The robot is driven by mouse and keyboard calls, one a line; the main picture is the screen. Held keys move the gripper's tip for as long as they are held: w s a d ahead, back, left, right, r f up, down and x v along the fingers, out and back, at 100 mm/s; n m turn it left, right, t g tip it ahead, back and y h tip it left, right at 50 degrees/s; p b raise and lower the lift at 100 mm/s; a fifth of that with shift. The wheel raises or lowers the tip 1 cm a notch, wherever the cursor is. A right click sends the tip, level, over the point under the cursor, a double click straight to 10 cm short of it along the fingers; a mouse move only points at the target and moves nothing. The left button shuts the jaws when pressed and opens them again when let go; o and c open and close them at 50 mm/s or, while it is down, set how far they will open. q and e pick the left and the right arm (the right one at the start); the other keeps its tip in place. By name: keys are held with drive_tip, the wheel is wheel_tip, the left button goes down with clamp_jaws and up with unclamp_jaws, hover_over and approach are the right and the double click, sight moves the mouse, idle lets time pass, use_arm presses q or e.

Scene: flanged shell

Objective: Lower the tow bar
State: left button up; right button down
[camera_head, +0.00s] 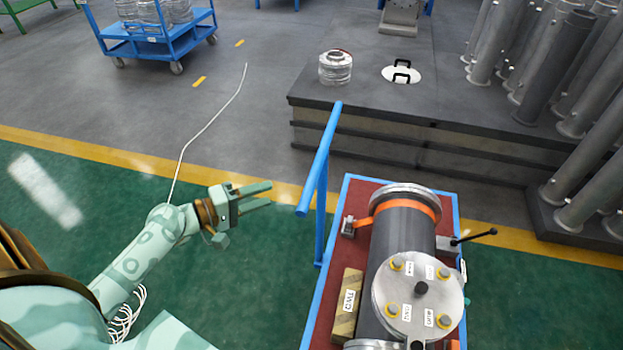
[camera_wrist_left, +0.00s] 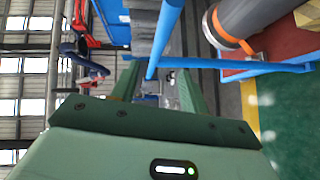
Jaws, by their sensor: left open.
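In the left wrist view, a blue bar (camera_wrist_left: 165,35) shows beyond and between the fingers of the gripper (camera_wrist_left: 160,80). My right gripper is not in view.
The cart's red deck (camera_head: 335,262) carries a grey flanged shell (camera_head: 403,232), a labelled box (camera_head: 347,305) and a black-handled lever (camera_head: 473,237). A dark platform (camera_head: 400,125) lies behind. Grey pipes (camera_head: 552,70) stand at right. A blue trolley (camera_head: 150,45) is far left. Green floor left of the cart is clear.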

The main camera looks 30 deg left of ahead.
sight(313, 180)
use_arm(q)
drive_tip(key=x, duration=1.4)
drive_tip(key=shift+d, duration=0.15)
drive_tip(key=shift+s+b, duration=0.1)
drive_tip(key=shift+b, duration=0.2)
clamp_jaws()
